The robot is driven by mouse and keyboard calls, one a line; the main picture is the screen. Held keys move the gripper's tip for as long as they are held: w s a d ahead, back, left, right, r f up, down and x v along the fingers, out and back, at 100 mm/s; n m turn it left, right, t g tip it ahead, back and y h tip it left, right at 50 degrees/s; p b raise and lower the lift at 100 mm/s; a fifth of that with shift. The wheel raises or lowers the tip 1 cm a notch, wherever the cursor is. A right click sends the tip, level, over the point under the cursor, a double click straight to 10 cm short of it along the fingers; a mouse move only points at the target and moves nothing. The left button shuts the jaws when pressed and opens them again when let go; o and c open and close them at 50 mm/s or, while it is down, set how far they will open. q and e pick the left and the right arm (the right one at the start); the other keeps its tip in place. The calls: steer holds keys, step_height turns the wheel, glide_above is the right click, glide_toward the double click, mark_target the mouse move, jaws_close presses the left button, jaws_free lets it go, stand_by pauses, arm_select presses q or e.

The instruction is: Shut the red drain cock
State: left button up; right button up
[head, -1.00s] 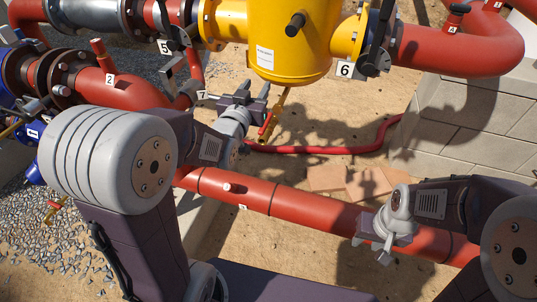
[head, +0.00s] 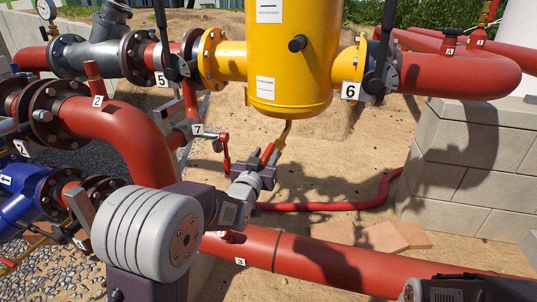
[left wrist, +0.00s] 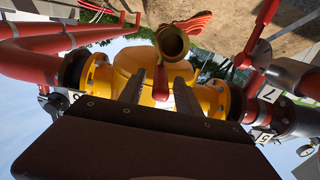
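The drain cock (head: 284,138) is a brass valve on a thin pipe under the yellow vessel (head: 288,60), with a red lever (head: 267,152) pointing down and left. My left gripper (head: 264,165) is at the lever's lower end. In the left wrist view, the brass valve end (left wrist: 172,42) faces the camera and the red lever (left wrist: 160,84) stands between the two dark fingers of my left gripper (left wrist: 158,92). The fingers are apart, with gaps visible on both sides of the lever. My right gripper is out of frame; only my right forearm shows at the lower right.
A second red lever (head: 225,150) hangs by tag 7, left of my left gripper. A large red pipe (head: 310,262) crosses in front, below my left arm. A thin red hose (head: 325,206) lies on the sand behind. A block wall (head: 465,165) stands right.

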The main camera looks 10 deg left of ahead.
mark_target(268, 149)
arm_select(q)
steer(key=shift+w, duration=1.6)
steer(key=shift+c, duration=0.3)
jaws_close()
